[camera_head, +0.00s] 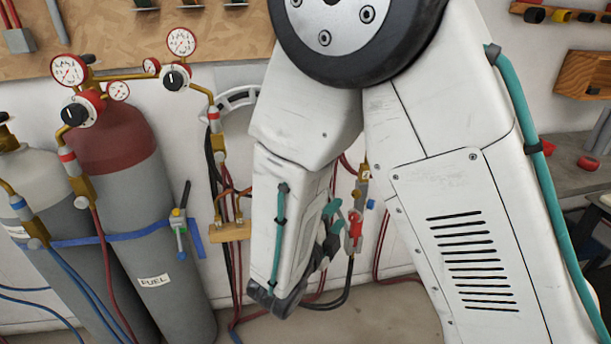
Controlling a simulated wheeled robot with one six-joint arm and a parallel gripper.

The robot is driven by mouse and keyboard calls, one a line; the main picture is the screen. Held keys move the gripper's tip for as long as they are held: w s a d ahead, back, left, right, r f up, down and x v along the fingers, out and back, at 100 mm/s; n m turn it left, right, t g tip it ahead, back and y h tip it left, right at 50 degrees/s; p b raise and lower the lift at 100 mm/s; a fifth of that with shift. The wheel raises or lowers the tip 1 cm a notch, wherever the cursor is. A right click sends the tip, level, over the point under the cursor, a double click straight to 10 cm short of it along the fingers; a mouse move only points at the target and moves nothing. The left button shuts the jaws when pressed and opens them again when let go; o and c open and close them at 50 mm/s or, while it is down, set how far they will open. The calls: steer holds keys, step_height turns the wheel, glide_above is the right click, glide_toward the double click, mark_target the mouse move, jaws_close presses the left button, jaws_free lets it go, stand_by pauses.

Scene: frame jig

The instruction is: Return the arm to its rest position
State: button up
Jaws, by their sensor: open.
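My own arm fills the middle and right of the view, with white scuffed links, a large dark round joint at the top and a teal cable along the right. A slimmer white link hangs down left of centre and ends in a dark part near the floor. I cannot make out my gripper or its fingers. Nothing held can be seen.
Two gas cylinders, one with a dark red top (112,140) and one pale-topped (32,180), stand at the left with gauges (69,70) and hoses. A blue strap (130,232) crosses them. A pegboard (110,45) is behind; a grey bench (568,175) is at right.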

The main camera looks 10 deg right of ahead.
steer(key=s+d+r+m+g+y, duration=0.1)
steer(key=s+d+m+g, duration=0.5)
steer(key=m, duration=0.8)
steer(key=s+d+r+m+g, duration=0.1)
steer(key=s+d+m+g, duration=0.2)
steer(key=s+m+g, duration=0.9)
steer(key=s+r+m+t+y, duration=0.2)
steer(key=r+m+y, duration=0.3)
steer(key=m, duration=0.5)
steer(key=s+r+m+t+y, duration=0.3)
steer(key=r+m+y, duration=0.3)
steer(key=m, duration=0.5)
steer(key=shift+s+r+t+y, duration=0.15)
steer(key=shift+r+t+y, duration=0.15)
steer(key=shift+t, duration=0.4)
